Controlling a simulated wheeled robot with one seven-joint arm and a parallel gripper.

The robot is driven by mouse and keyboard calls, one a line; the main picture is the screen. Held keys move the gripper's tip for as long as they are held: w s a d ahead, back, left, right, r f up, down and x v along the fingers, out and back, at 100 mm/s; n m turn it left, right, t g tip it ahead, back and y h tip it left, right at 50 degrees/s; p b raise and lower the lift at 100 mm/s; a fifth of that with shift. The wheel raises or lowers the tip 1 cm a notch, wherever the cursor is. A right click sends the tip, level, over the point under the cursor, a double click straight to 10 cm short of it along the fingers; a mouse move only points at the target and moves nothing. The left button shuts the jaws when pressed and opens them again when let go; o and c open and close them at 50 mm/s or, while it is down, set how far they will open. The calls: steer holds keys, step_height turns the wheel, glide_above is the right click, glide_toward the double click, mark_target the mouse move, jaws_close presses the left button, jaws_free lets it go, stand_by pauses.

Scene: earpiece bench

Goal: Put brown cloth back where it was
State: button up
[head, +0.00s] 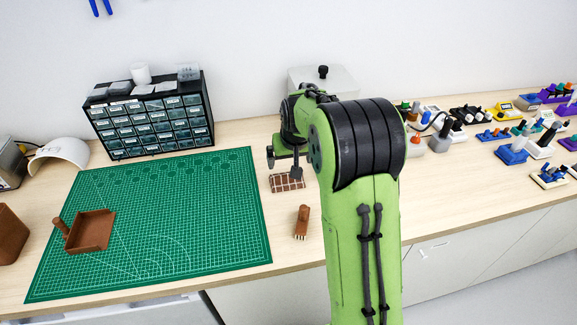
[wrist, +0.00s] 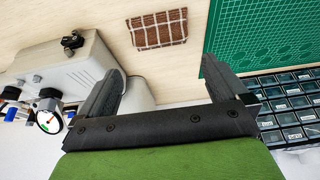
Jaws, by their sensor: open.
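The brown cloth (head: 287,182), with pale checked lines, lies flat on the wooden bench just right of the green mat. It also shows in the wrist view (wrist: 158,29), beyond my fingertips. My gripper (head: 283,164) is open and empty, with its fingers spread apart. In the head view it is just behind the cloth, one finger overlapping the cloth's edge in the picture. In the wrist view the gap between the fingers (wrist: 160,72) holds nothing, and the cloth appears apart from them.
The green mat (head: 180,240) bears a brown dustpan (head: 91,231). A brown brush (head: 301,222) lies in front of the cloth. A drawer cabinet (head: 155,125) stands behind the mat. A pale grey machine (wrist: 68,75) with a gauge is close to my gripper. Several coloured fixtures crowd the right side.

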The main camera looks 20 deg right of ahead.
steer(key=s+a+r+n, duration=0.1)
steer(key=s+a+r, duration=0.2)
steer(key=s+r, duration=0.35)
steer(key=s+a+r, duration=0.4)
steer(key=s+r, duration=0.1)
steer(key=s, duration=0.3)
steer(key=s+a+f+n+t+y, duration=0.1)
steer(key=s+a, duration=0.2)
steer(key=s, duration=1.3)
steer(key=shift+s+f, duration=0.4)
